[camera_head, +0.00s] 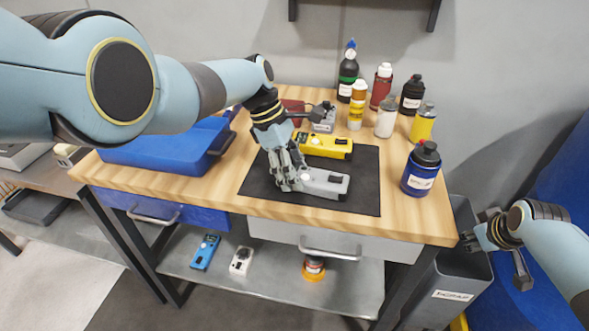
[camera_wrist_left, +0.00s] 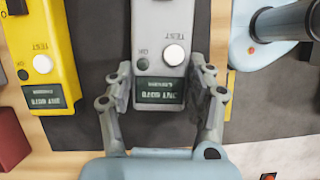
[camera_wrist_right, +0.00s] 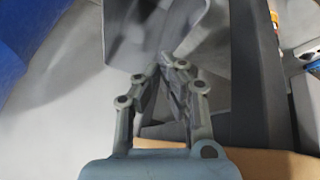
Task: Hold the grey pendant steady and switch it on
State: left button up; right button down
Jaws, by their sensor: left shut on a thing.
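The grey pendant (camera_head: 325,184) lies on the black mat (camera_head: 362,200) on the workbench. In the left wrist view the pendant (camera_wrist_left: 160,20) shows a white round button marked TEST (camera_wrist_left: 174,55), a small dark button (camera_wrist_left: 142,64) beside it and a dark label with lettering. My left gripper (camera_head: 287,182) is shut on the pendant's left end, with one finger on each side in the left wrist view (camera_wrist_left: 160,85). My right gripper (camera_head: 468,240) is beyond the bench's right edge, near the grey bin. Its fingertips come together, empty, in the right wrist view (camera_wrist_right: 162,70).
A yellow pendant (camera_head: 325,145) lies just behind the grey one. Several bottles stand at the back right, and a blue bottle (camera_head: 422,169) near the right edge. A blue case (camera_head: 160,148) is at the left. A grey bin (camera_head: 450,285) stands right of the bench.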

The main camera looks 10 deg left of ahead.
jog(key=w+r+n+t, duration=0.2)
jog(key=w+r, duration=1)
jog(key=r, duration=0.4)
notch_tip(320, 180, up, 6)
jog(key=n+g+y, duration=0.7)
jog(key=n+g, duration=0.1)
jog(key=n, duration=0.3)
send_over(330, 178)
jog(key=d, duration=0.3)
jog(key=shift+a+f, duration=0.1)
jog(key=shift+f, duration=2.9)
jog(key=shift+f, duration=0.25)
